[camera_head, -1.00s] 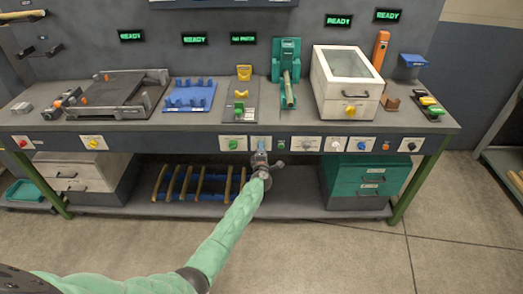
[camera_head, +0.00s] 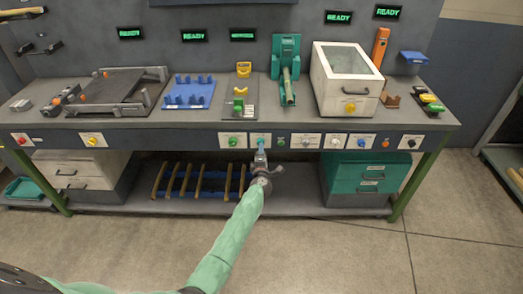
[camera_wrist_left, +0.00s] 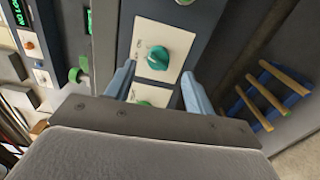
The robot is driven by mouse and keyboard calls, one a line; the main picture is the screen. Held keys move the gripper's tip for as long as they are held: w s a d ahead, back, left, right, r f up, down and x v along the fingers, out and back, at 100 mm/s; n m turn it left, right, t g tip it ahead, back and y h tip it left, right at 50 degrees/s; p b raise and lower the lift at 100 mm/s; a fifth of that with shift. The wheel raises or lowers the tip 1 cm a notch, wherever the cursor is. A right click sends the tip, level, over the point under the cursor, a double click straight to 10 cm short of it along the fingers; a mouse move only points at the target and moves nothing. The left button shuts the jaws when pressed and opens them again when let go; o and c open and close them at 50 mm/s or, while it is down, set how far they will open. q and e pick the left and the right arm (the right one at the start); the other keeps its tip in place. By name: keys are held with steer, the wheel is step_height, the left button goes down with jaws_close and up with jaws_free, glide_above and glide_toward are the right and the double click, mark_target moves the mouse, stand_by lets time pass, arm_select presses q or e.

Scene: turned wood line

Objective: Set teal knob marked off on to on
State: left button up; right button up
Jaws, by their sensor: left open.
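The teal knob (camera_wrist_left: 158,57) sits on a white plate with small dark lettering on the bench's front rail. In the left wrist view it lies between and just beyond my two pale blue fingers. I cannot tell for sure which mark it points to. In the head view my gripper largely covers its plate (camera_head: 261,136). My left gripper (camera_head: 261,148) points up at the rail from below and in front; it also shows in the left wrist view (camera_wrist_left: 159,72). It is open, with nothing held, and contact with the knob cannot be made out. My right gripper is not in view.
A green knob (camera_head: 233,141) is just left on the same rail, with a small green button (camera_head: 281,141) to the right. More knobs line the rail. The bench top (camera_head: 210,121) carries fixtures above. A lower shelf (camera_head: 300,204) holds a slatted rack (camera_head: 200,182).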

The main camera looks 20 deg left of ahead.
arm_select(q)
steer(key=v, duration=0.3)
steer(key=shift+s+d, duration=0.1)
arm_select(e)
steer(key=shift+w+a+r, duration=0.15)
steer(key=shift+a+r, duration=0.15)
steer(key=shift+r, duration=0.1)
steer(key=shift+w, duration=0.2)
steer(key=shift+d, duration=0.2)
